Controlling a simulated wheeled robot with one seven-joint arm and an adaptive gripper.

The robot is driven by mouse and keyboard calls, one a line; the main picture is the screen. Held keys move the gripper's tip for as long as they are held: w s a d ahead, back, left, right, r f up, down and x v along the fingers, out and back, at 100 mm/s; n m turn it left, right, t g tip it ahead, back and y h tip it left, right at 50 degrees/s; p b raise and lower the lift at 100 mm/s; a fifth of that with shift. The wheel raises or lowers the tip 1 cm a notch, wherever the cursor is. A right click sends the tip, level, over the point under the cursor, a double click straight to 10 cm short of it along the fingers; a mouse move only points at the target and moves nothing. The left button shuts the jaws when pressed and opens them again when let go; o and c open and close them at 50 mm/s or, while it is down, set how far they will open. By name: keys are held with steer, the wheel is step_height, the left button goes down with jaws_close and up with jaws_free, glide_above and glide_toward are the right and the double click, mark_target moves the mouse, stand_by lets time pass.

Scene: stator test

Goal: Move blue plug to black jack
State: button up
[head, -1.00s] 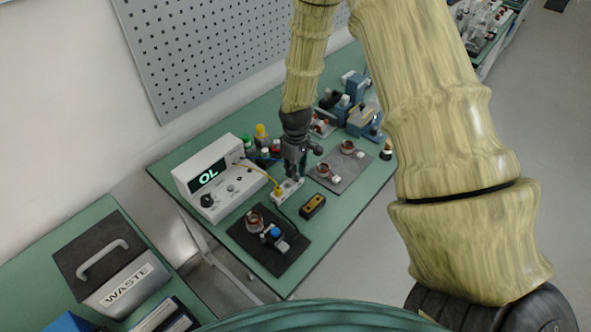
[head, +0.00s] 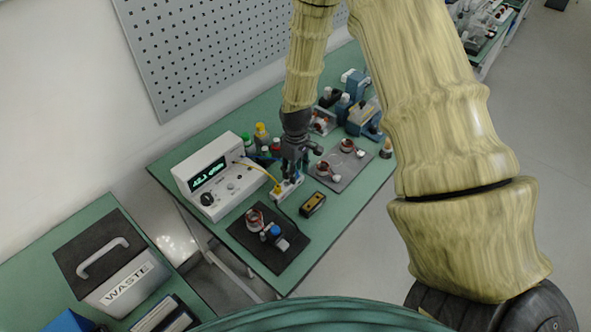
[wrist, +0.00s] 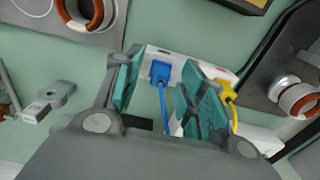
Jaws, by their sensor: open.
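The blue plug (wrist: 160,73) sits against the face of a white jack block (wrist: 150,55) in the wrist view, its blue cable running down. My gripper (wrist: 163,62) is open, with one teal-padded finger on each side of the blue plug and a visible gap to the left finger. A yellow plug (wrist: 227,90) is at the block's right end, beyond the right finger. In the head view my gripper (head: 294,174) is over the same block (head: 288,190). The black jack cannot be made out; the right finger hides part of the block.
A white meter (head: 212,178) with a lit display stands left of the block. A black mat (head: 290,250) with a coil lies in front, and a grey plate (head: 342,178) with coils lies right. A yellow-black box (head: 313,204) is close by.

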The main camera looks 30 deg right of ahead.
step_height(320, 180, up, 12)
stand_by(0.7)
stand_by(0.9)
